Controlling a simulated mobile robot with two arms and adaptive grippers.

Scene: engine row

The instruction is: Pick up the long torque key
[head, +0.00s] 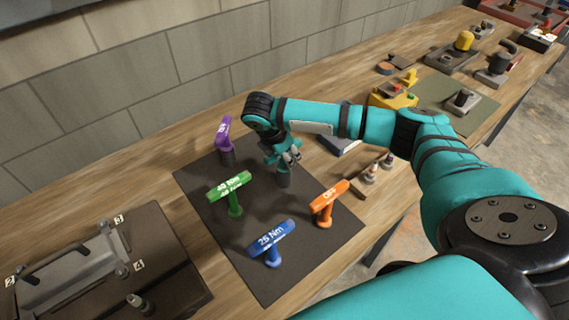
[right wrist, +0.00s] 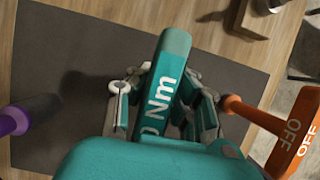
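Several T-handled torque keys stand upright on a dark mat (head: 300,258). They are a purple key (head: 224,135), a green key (head: 231,187) marked 40 Nm, a blue key (head: 271,240) marked 25 Nm, an orange key (head: 328,199) marked OFF and a teal key (right wrist: 163,90) marked Nm. My right gripper (head: 287,158) is low over the teal key, whose dark shaft (head: 284,178) shows below it. In the right wrist view the fingers lie on both sides of the teal handle; firm contact is unclear. My left gripper is not in view. Which key is longest is unclear.
A dark tray (head: 165,265) with a grey metal part lies at the left. A block wall (head: 150,75) runs behind.

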